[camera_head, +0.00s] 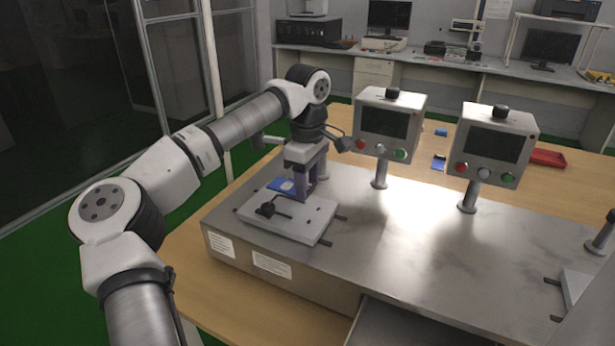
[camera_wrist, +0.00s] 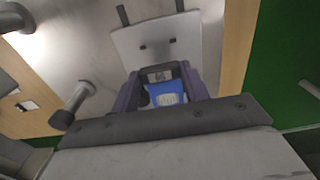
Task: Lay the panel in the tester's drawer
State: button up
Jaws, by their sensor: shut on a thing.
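The panel is a small blue piece (camera_head: 280,185) with a pale patch. My gripper (camera_head: 304,190) points down and is shut on it. In the wrist view the blue panel (camera_wrist: 168,97) shows between the purple fingers of my gripper (camera_wrist: 163,88), beside a dark piece with a grey label. The tester's drawer appears to be the light grey plate (camera_head: 302,222) with a black knob on the near left of the metal tester. In the wrist view the plate (camera_wrist: 160,45) lies beyond the fingers. The panel is at the plate's far left side; I cannot tell whether they touch.
Two control boxes with screens and buttons, a left one (camera_head: 388,130) and a right one (camera_head: 493,150), stand on posts to the right of my gripper. Small blue-and-dark pieces (camera_head: 438,162) and a red tray (camera_head: 547,158) lie on the wooden table behind. The metal top between is clear.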

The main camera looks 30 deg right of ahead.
jog(key=shift+f+b, duration=0.5)
jog(key=shift+f, duration=0.85)
jog(key=shift+r, duration=0.1)
